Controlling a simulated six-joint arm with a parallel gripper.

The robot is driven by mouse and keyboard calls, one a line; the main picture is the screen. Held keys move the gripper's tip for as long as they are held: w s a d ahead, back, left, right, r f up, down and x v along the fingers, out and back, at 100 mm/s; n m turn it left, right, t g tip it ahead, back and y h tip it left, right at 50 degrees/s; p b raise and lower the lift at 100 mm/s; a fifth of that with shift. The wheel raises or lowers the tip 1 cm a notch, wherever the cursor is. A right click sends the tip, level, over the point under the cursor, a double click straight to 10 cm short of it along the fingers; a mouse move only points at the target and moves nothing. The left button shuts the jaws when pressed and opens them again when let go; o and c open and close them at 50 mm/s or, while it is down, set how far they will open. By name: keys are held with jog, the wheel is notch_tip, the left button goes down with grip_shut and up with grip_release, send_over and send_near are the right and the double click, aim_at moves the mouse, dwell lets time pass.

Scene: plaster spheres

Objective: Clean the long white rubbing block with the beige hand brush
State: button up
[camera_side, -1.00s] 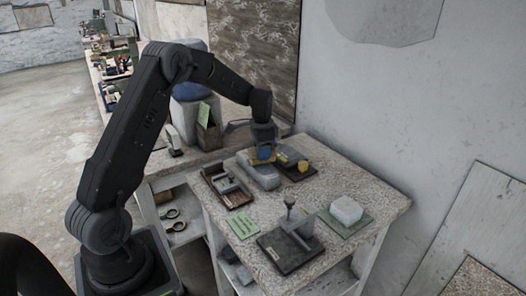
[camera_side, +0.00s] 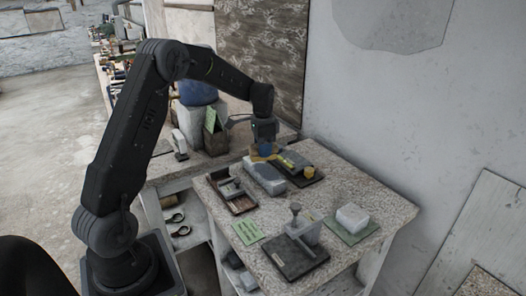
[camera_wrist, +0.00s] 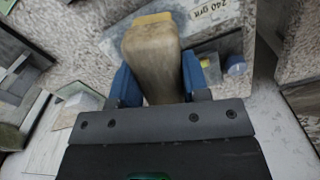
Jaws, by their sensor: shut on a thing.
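My gripper (camera_side: 265,147) is shut on the beige hand brush (camera_wrist: 152,62), with its blue fingers on either side of the brush in the wrist view. The brush points away from the wrist camera and has a yellow end. In the side view the gripper is low over the far end of the long white rubbing block (camera_side: 266,182), which lies on the table. The fingers hide part of the brush there, and I cannot tell whether it touches the block.
A dark board with a yellow-ended item (camera_side: 308,172) lies right of the block. A shallow tray (camera_side: 241,208) lies to its left. A clamp-like stand on a dark plate (camera_side: 290,258), a green card (camera_side: 248,231) and a white block on a green mat (camera_side: 351,217) are nearer the front.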

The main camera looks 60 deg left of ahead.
jog(key=shift+r, duration=2.05)
jog(key=shift+s+d, duration=0.1)
